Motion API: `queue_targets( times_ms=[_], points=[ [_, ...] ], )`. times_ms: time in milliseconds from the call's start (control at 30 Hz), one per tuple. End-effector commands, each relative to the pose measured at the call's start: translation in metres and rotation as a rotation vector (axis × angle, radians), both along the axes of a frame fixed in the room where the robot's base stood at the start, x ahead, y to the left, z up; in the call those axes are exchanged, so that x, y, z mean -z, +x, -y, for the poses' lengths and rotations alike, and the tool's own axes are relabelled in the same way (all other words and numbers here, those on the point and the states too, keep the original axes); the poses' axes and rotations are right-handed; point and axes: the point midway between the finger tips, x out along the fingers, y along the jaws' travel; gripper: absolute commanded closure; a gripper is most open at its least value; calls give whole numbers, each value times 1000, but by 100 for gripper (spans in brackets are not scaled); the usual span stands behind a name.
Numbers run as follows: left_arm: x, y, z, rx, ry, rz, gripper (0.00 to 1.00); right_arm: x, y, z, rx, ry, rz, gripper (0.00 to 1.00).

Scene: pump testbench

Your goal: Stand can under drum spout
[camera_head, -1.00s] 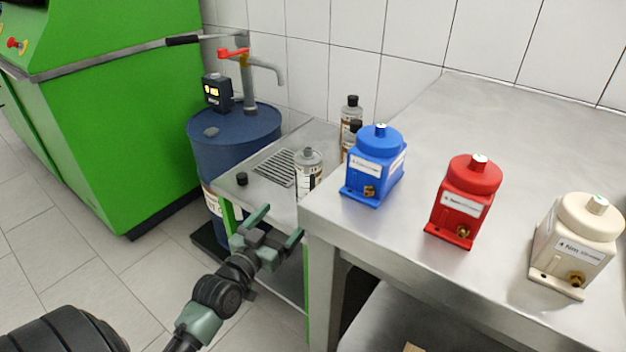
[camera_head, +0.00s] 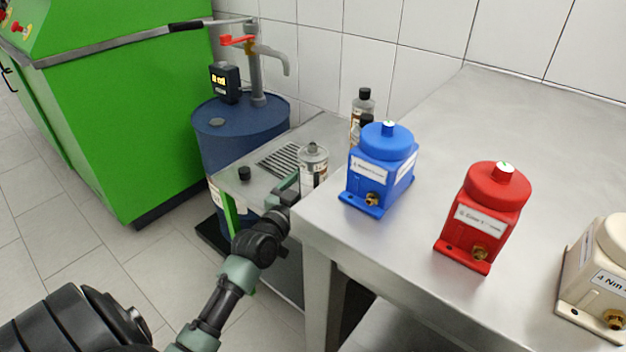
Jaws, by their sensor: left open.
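The can (camera_head: 313,168), a grey-white metal cylinder with a label and a grey cap, stands upright on the small steel side table (camera_head: 240,190). The bench corner hides part of its base. The blue drum (camera_head: 240,140) stands behind the side table, with a pump and a curved grey spout (camera_head: 279,60) that reaches over the slatted grate (camera_head: 281,161). The can is to the right of the grate. My left gripper (camera_head: 285,188) is open, just left of the can. Part of the gripper is hidden by its own wrist, and contact with the can cannot be told. My right gripper is not visible.
The steel bench (camera_head: 430,110) carries a blue unit (camera_head: 380,170), a red unit (camera_head: 483,215) and a cream unit (camera_head: 597,280). A green machine (camera_head: 120,120) stands left.

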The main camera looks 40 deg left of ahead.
Motion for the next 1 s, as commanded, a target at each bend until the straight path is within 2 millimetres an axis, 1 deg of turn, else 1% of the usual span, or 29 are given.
queue_targets(
  times_ms=[67,233,267,300,367,400,467,500,567,833,1000],
  points=[
    [1,3,0,0,0,-1,12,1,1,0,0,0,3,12],
    [0,3,0,0,0,-1,12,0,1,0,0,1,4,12],
    [0,3,0,0,0,-1,14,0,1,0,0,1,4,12],
    [0,3,0,0,0,-1,26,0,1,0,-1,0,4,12],
    [0,3,0,0,0,-1,42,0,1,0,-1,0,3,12],
    [0,3,0,0,0,-1,53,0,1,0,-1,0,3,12],
    [0,3,0,0,0,-1,70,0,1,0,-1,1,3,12],
    [0,3,0,0,0,-1,81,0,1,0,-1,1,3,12],
    [-1,3,0,-1,0,2,98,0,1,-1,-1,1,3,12],
    [-4,3,-1,-1,1,3,99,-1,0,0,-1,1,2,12],
    [-18,3,0,0,0,5,99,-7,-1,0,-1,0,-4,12]
  ],
)
